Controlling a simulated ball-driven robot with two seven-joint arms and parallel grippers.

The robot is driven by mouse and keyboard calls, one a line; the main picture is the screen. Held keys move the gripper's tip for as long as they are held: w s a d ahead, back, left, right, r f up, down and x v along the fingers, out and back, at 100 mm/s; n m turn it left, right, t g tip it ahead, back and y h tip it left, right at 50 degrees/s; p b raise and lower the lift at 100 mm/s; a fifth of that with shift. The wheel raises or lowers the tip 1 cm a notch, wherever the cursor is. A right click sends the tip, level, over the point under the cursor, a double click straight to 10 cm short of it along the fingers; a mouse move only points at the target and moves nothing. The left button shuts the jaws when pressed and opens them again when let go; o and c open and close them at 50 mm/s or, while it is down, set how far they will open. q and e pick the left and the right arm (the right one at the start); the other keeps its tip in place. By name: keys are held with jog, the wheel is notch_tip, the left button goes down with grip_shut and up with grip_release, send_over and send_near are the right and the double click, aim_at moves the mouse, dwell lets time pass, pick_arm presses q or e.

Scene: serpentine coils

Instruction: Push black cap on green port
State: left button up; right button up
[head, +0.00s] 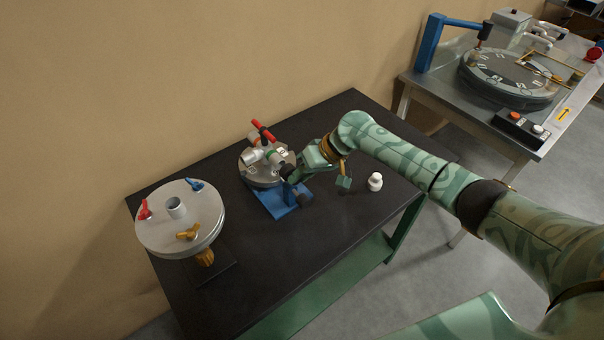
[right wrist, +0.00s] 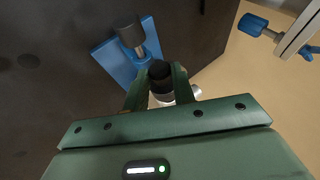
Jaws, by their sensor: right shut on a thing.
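My right gripper (head: 293,174) reaches in from the right, at the near right side of a round metal fixture (head: 262,178) on a blue base. In the right wrist view, its two green fingers (right wrist: 158,88) are shut on the black cap (right wrist: 159,70). A pale grey round part shows just behind the cap; I cannot tell whether they touch. The fixture carries a valve with a red handle (head: 263,131) and white pipe stubs. A small green band (head: 272,152) shows among them, probably the green port, partly hidden. The left gripper is not in view.
A round disc stand (head: 165,240) with red, blue and gold clamps is on the left of the black table (head: 330,125). A white knobbed piece (head: 375,182) stands on the right. A dark knob on the blue bracket (right wrist: 147,65) is close to my fingers.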

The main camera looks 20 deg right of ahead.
aim_at(293, 166)
jog(key=shift+w+f, duration=0.1)
jog(key=shift+w, duration=0.05)
jog(key=shift+w+a+b, duration=0.35)
jog(key=shift+w+b, duration=0.45)
jog(key=shift+w, duration=0.05)
jog(key=shift+w+a, duration=0.1)
jog(key=shift+w, duration=0.2)
jog(key=shift+w, duration=0.1)
jog(key=shift+w+a+b, duration=0.2)
jog(key=shift+w+b, duration=0.2)
jog(key=shift+b, duration=0.1)
jog(key=o, duration=1.1)
jog(key=shift+w, duration=0.1)
